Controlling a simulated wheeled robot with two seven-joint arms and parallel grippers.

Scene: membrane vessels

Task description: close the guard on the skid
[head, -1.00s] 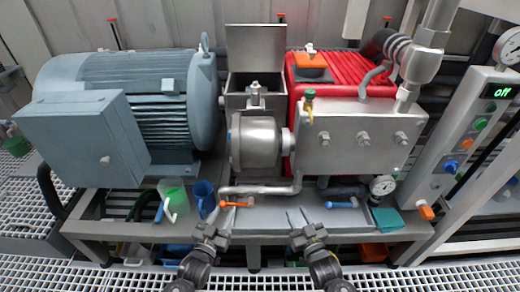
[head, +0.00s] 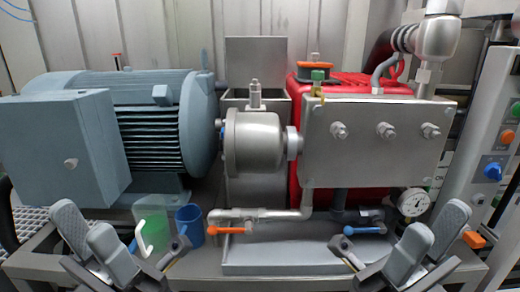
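The guard (head: 256,62) looks like a grey metal panel standing upright and open, behind and above the round metal housing (head: 252,140) between motor and pump. Below it is an open grey metal box (head: 250,190), partly hidden by the housing. The skid (head: 290,255) is the grey metal frame carrying all this. My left gripper (head: 86,230) is open and empty at lower left, in front of the motor. My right gripper (head: 432,230) is open and empty at lower right, in front of the gauge side. Both are well away from the guard.
A large blue-grey motor (head: 140,115) stands left. A metal block (head: 372,142) with a red finned part (head: 340,82) stands right. A control panel (head: 490,140) is far right.

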